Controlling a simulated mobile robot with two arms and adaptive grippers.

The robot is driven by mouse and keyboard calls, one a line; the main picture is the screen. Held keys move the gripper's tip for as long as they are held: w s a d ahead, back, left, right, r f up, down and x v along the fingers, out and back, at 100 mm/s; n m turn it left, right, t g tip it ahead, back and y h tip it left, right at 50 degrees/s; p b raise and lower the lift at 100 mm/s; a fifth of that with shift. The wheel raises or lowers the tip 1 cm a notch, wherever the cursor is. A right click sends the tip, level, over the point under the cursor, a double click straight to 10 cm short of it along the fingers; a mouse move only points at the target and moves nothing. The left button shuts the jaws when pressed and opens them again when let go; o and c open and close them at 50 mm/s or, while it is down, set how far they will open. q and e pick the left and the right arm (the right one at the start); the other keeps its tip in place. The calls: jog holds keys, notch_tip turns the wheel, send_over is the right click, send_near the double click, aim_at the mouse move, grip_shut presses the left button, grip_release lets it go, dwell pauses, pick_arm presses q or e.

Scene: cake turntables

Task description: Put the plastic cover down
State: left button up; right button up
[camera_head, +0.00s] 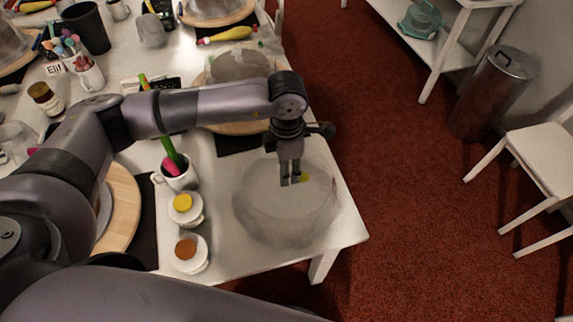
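The plastic cover (285,215) is a clear, cloudy dome at the near right corner of the white table (215,260). It appears to sit upright on the bare tabletop, close to the right edge. My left gripper (290,181) points down at the top of the dome. Its fingers are close together and seem shut on the top of the cover; the exact contact is hard to see. My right gripper is not in view.
An uncovered wooden turntable (122,208) is at left, partly behind my arm. A mug with utensils (180,178) and two small jars (186,207) (188,254) stand left of the cover. Another turntable (265,126) with a dome is behind. Red floor lies right.

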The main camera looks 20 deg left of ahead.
pick_arm(q)
notch_tip(320, 180, up, 12)
jog(key=b, duration=0.2)
jog(key=shift+f, duration=0.15)
dwell(0.5)
